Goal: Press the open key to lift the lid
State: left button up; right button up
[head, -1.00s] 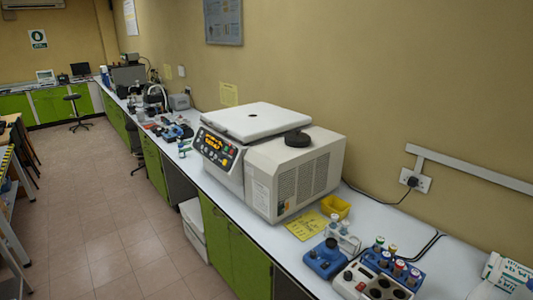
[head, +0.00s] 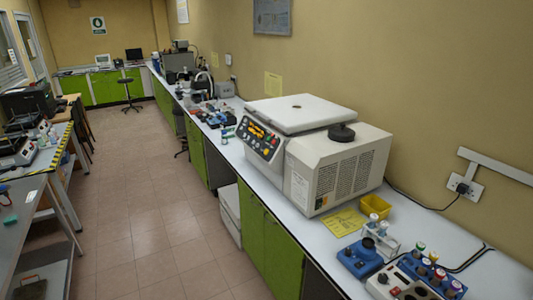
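The centrifuge (head: 335,172) is a large white and grey machine on the right-hand bench. Its flat white lid (head: 298,110) is down. A dark control panel (head: 259,137) with yellow, red and green keys faces left, towards the aisle. The keys are too small to tell which is the open key. A black round knob or cap (head: 341,132) sits on the housing's top. Neither of my grippers shows in the head view.
The white bench (head: 290,195) runs along the right wall. A yellow bin (head: 375,205), a yellow sheet (head: 343,222), a tube rack (head: 382,237) and blue devices (head: 361,259) stand in front of the centrifuge. The tiled aisle floor (head: 170,220) is clear. Tables (head: 42,160) line the left.

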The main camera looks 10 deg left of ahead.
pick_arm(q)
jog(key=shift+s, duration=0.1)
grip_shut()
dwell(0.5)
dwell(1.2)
